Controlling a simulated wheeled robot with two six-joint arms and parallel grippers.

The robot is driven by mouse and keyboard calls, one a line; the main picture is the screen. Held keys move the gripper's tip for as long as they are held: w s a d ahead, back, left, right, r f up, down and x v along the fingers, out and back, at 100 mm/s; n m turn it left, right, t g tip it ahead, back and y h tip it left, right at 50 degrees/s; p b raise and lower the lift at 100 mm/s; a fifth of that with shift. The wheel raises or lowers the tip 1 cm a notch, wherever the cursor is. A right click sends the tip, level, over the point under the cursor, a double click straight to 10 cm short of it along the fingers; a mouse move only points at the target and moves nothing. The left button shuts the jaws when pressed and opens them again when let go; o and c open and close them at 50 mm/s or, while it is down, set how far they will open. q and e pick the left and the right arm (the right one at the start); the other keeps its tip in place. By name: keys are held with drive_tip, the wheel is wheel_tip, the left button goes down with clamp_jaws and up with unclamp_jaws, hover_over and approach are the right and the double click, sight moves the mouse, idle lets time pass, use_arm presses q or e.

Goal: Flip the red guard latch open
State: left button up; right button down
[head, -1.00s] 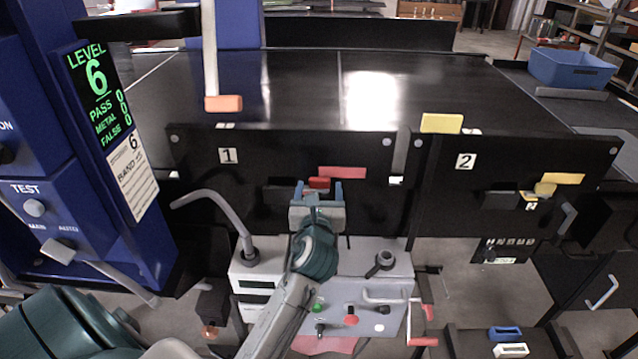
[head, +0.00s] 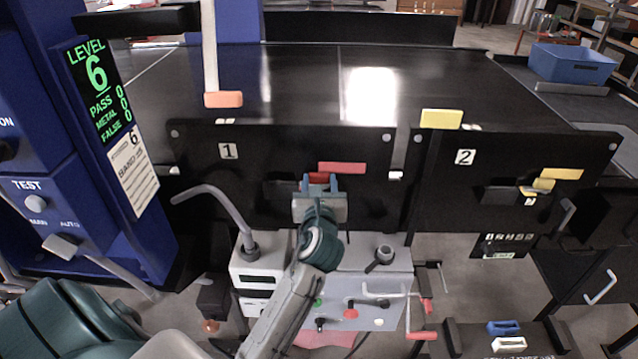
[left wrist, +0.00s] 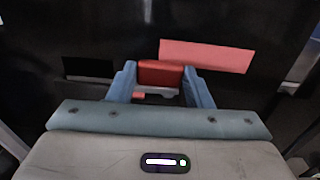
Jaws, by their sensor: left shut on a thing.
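The red guard latch (head: 319,178) is on the black guard panel marked 1 (head: 270,150), just below a flat red label strip (head: 342,168). My left gripper (head: 320,184) reaches up to it from below. In the left wrist view the red latch (left wrist: 161,73) sits between the two blue fingers of my left gripper (left wrist: 161,82), which are shut on it. The lower part of the latch is partly hidden by the fingers in the head view. My right gripper is not in view.
A grey control box (head: 350,285) with knobs and a crank stands below the panel. A curved grey bar (head: 215,200) rises at its left. Panel 2 (head: 520,165) with yellow parts is at the right. A blue cabinet (head: 60,220) stands at the left.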

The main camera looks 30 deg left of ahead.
use_arm(q)
drive_tip(key=shift+w+d+n+g+y+b, duration=0.1)
drive_tip(key=shift+d+n+g+y, duration=0.1)
drive_tip(key=shift+n+g+y, duration=0.8)
drive_tip(key=shift+w+d+n+g+y+b, duration=0.1)
drive_tip(key=shift+d+n+g+y+b, duration=0.1)
drive_tip(key=shift+n+g+y, duration=0.7)
drive_tip(key=shift+d+n+g+y+b, duration=0.1)
drive_tip(key=shift+d+n+g+y, duration=0.1)
drive_tip(key=shift+n+g+y, duration=0.75)
drive_tip(key=shift+g, duration=0.45)
drive_tip(key=o, duration=1)
drive_tip(key=shift+m+t, duration=0.25)
drive_tip(key=shift+t, duration=0.05)
